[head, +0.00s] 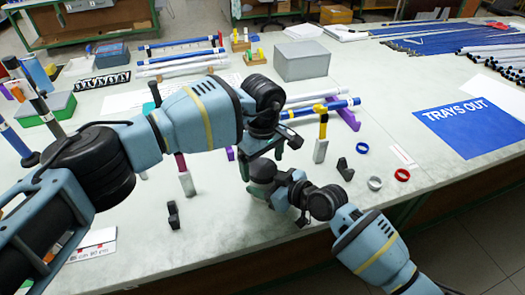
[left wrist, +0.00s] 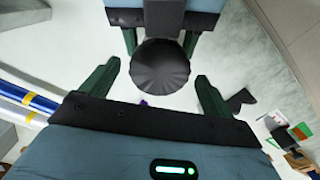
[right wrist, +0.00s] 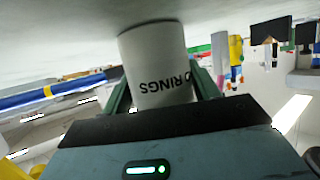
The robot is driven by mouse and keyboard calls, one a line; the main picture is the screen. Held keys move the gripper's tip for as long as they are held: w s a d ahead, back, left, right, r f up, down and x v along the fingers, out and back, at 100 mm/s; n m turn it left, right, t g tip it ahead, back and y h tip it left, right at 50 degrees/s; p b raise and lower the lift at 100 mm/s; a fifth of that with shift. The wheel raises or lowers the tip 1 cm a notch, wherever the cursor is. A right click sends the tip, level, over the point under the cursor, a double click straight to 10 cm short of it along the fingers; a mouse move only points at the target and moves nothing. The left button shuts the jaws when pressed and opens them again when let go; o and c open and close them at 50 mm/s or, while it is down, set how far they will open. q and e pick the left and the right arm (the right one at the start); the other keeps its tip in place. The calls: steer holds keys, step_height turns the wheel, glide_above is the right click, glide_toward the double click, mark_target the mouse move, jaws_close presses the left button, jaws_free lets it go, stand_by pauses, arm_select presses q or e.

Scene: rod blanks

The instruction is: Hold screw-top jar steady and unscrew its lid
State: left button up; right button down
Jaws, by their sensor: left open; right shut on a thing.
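The screw-top jar (right wrist: 156,62) is a white cylinder with black lettering reading "O RINGS", upside down in the right wrist view. My right gripper (right wrist: 162,92) is shut on its body, one finger on each side. In the left wrist view I look down on its round black ribbed lid (left wrist: 160,67). My left gripper (left wrist: 157,80) is open, with a finger on either side of the lid and gaps between. In the head view my left gripper (head: 268,147) is above my right gripper (head: 264,182); the jar is hidden there by my arms.
A grey box (head: 302,62) and blue and white rods on a rack (head: 335,107) lie behind the grippers. Blue (head: 362,148), grey (head: 375,183) and red (head: 402,175) rings lie to the right. A blue "TRAYS OUT" mat (head: 470,125) is further right. The table's front edge is near.

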arm_select(q)
steer(key=shift+f, duration=0.5)
steer(key=c, duration=1)
steer(key=n, duration=0.5)
steer(key=shift+n, duration=0.3)
steer(key=n, duration=0.4)
steer(key=shift+r, duration=0.25)
steer(key=shift+r, duration=0.8)
